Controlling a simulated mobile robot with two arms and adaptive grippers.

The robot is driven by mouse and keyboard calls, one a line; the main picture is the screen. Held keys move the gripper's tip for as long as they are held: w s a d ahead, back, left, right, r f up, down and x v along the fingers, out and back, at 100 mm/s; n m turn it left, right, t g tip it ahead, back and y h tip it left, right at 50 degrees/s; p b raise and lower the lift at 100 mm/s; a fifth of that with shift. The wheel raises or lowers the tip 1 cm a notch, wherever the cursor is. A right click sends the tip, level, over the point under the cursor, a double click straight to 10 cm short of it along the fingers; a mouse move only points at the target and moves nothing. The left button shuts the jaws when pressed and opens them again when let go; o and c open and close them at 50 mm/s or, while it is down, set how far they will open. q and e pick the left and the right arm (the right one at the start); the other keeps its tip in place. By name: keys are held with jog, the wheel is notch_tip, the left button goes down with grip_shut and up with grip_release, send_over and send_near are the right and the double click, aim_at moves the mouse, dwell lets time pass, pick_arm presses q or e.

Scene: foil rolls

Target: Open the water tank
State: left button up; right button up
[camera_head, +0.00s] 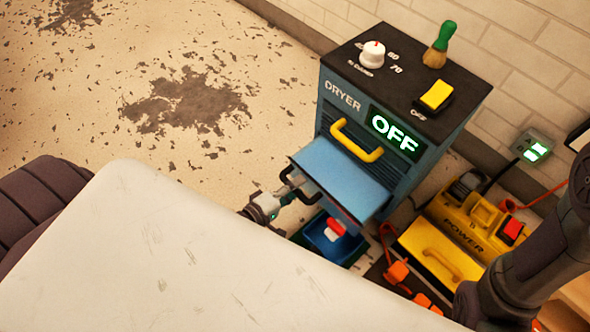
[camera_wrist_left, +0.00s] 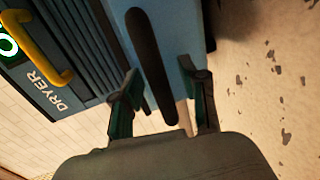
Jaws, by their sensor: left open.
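The blue dryer (camera_head: 352,105) stands on the floor by the wall, its green display reading OFF. A light-blue panel or drawer (camera_head: 340,172) juts out from its front below the yellow handle (camera_head: 357,142). A black handle (camera_head: 297,181) sits at the outer end of that blue part. My left gripper (camera_head: 282,201) is open at the black handle. In the left wrist view the handle (camera_wrist_left: 150,55) runs between the two open fingers (camera_wrist_left: 165,95); I cannot tell whether they touch it. No part is labelled as a water tank. My right gripper is out of view.
A blue container (camera_head: 322,248) with a red and white top stands on the floor below. A yellow power unit (camera_head: 445,238) with orange cables is at the right. A brush (camera_head: 438,50) stands on the dryer. A pale surface (camera_head: 170,250) fills the foreground. Open floor lies left.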

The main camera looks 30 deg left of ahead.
pick_arm(q)
jog(key=v, duration=0.7)
jog(key=shift+s, duration=0.25)
